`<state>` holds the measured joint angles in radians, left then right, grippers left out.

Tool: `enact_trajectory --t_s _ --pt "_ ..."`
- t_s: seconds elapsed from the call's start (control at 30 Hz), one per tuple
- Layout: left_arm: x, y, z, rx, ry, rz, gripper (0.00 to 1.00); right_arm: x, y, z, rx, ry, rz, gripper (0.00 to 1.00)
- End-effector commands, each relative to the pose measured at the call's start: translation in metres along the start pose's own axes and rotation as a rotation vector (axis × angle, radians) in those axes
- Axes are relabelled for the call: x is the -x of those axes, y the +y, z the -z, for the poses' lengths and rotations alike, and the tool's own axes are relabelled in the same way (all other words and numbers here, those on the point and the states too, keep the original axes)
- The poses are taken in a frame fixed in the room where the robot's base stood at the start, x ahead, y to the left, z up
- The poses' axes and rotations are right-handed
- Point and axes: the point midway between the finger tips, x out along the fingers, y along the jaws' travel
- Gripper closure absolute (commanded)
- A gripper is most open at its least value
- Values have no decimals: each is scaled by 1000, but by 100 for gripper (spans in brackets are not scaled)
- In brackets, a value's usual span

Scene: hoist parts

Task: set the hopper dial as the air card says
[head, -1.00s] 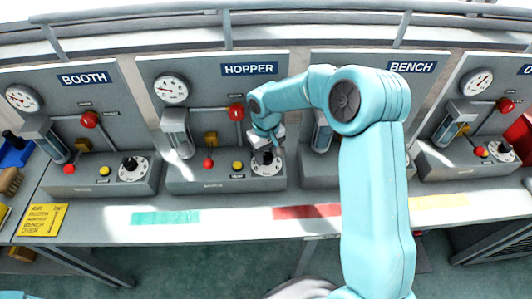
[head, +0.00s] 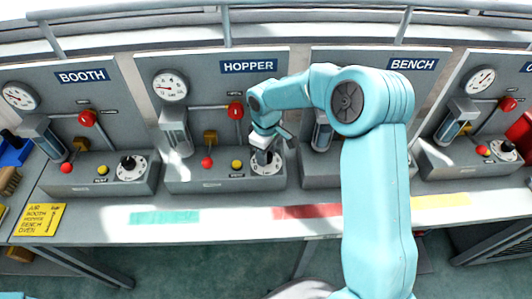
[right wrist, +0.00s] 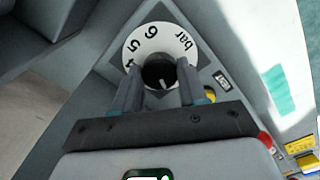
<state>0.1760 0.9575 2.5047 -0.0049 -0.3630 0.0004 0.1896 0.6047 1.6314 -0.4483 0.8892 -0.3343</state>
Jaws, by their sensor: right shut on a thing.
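The hopper dial (head: 276,168) is a white ring with a black knob on the front box of the HOPPER panel. In the right wrist view the dial (right wrist: 147,40) shows the marks 4, 5, 6 and "bar". My right gripper (right wrist: 159,82) is shut on the black knob (right wrist: 155,66), one finger on each side. A pale pointer line shows on the knob, toward the gripper; the mark under it is hidden. In the head view the right gripper (head: 264,156) covers much of the dial. The yellow air card (head: 40,219) lists booth, hopper, bench and oven; I read no values. My left gripper is out of view.
A red button (head: 207,162) and a yellow button (head: 237,164) sit left of the dial. A red valve handle (head: 235,110) and a round gauge (head: 171,87) are above. The similar booth dial (head: 131,167) is to the left. The bench front is clear.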

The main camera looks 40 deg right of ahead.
Motion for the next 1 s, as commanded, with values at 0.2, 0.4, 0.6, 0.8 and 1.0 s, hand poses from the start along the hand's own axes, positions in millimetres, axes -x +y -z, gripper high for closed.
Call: enact_trajectory --t_s 0.2,0.4,0.6,0.8,1.0 --pt "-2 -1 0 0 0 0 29 1 1 0 126 1 -2 89" --pt "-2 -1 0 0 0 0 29 2 1 0 194 2 -3 89" --pt "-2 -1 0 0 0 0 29 2 1 0 221 2 -3 89" --pt "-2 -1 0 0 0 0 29 2 1 0 223 3 -3 89" --pt "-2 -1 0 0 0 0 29 2 1 1 222 3 -4 45"
